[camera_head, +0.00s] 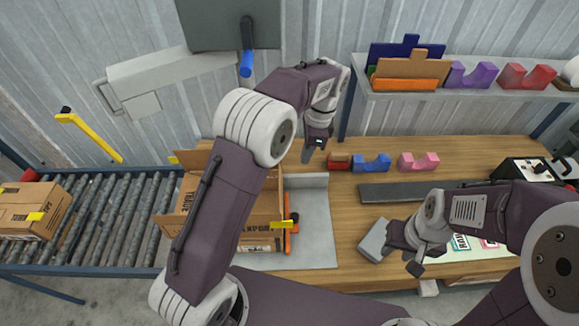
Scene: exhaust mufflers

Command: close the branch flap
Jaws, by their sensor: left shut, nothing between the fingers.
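An open cardboard carton (262,222) stands on the worktable, largely hidden behind my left arm. One brown flap (172,224) sticks out at its left side, and another raised panel (200,160) shows at the back. I cannot tell which part is the branch flap. My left gripper (313,152) is shut and empty, pointing down above the table, right of and behind the carton. My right gripper (404,254) is low over the front right of the table, beside a grey block (373,240). Whether it touches or grips the block is unclear.
A roller conveyor (100,222) with a closed carton (30,208) lies at the left. Red, blue (371,163) and pink (418,161) cradles and a dark bar (420,191) lie on the table. A shelf (450,95) stands behind.

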